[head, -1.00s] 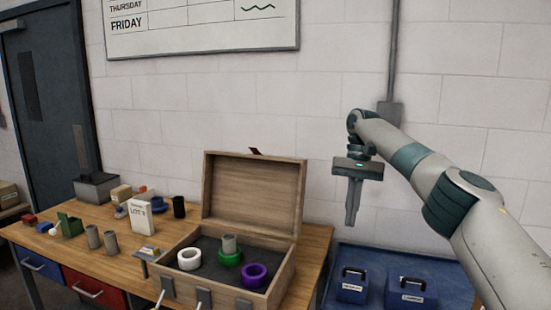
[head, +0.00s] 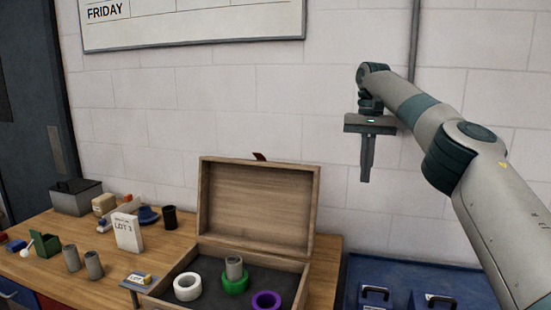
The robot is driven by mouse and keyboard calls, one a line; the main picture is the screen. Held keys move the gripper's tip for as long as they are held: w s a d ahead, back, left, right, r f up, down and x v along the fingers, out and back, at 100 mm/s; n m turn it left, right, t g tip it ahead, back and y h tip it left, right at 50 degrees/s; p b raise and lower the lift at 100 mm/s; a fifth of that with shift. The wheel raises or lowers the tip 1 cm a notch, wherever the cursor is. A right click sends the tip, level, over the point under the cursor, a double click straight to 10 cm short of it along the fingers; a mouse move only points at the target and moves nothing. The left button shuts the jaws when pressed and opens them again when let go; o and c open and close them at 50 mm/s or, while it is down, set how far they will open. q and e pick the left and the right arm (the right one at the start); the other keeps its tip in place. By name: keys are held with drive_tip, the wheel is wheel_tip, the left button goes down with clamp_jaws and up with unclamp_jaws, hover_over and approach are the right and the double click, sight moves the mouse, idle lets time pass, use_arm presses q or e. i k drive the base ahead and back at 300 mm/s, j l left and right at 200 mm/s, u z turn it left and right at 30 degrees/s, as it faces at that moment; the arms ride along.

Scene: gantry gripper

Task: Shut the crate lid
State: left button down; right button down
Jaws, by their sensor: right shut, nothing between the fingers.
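The wooden crate (head: 292,290) stands open on the workbench. Its lid (head: 256,208) is raised about upright at the back, with a small dark red tab (head: 260,156) at its top edge. Inside lie a white ring (head: 187,287), a green ring (head: 235,284) with a grey cylinder (head: 234,266) at it, and a purple ring (head: 266,301). My right gripper (head: 366,179) points down, shut and empty, in the air to the right of the lid and apart from it. The crate's front is cut off by the lower picture edge. My left gripper is out of view.
On the bench left of the crate are a white box (head: 128,232), a black cup (head: 170,217), grey cylinders (head: 94,264) and a green box (head: 45,244). Blue cases (head: 375,296) stand at the lower right. The air between gripper and lid is clear.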

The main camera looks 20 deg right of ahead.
sight(261, 204)
drive_tip(key=i+j, duration=0.15)
drive_tip(key=i, duration=0.3)
drive_tip(key=i+j, duration=0.2)
drive_tip(key=i, duration=0.2)
drive_tip(key=i+j, duration=0.15)
drive_tip(key=i, duration=0.3)
